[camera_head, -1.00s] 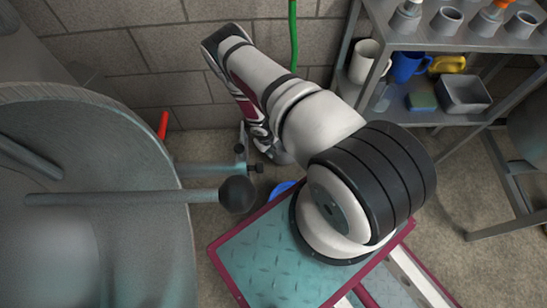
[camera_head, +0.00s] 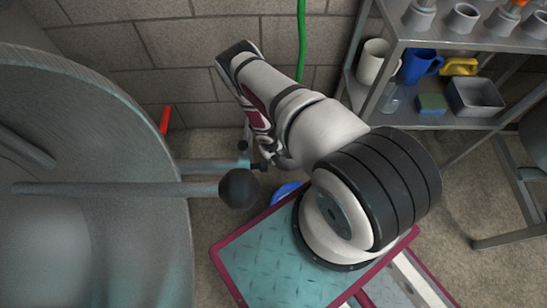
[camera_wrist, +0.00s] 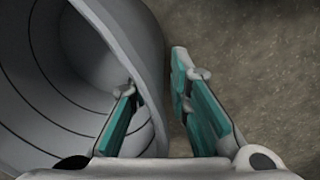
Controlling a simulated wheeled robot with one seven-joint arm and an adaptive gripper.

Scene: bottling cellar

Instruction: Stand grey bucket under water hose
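A grey bucket (camera_wrist: 65,70) with ring lines on its inner wall fills the left of the wrist view. My gripper (camera_wrist: 156,75) straddles its rim, with one teal-padded finger inside and the other outside. The fingers are apart, and a gap shows between the outer finger and the wall. In the head view my arm hides the gripper, and I cannot make out the bucket there. A green hose (camera_head: 301,45) hangs down the block wall behind my arm; its lower end is hidden.
A large round metal tank (camera_head: 100,110) with a ball-ended bar stands at left, a red handle (camera_head: 165,120) behind it. A metal shelf (camera_head: 440,122) at right holds a blue jug (camera_head: 418,66) and a grey tub (camera_head: 475,97). A blue item (camera_head: 286,190) lies partly hidden beside my arm.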

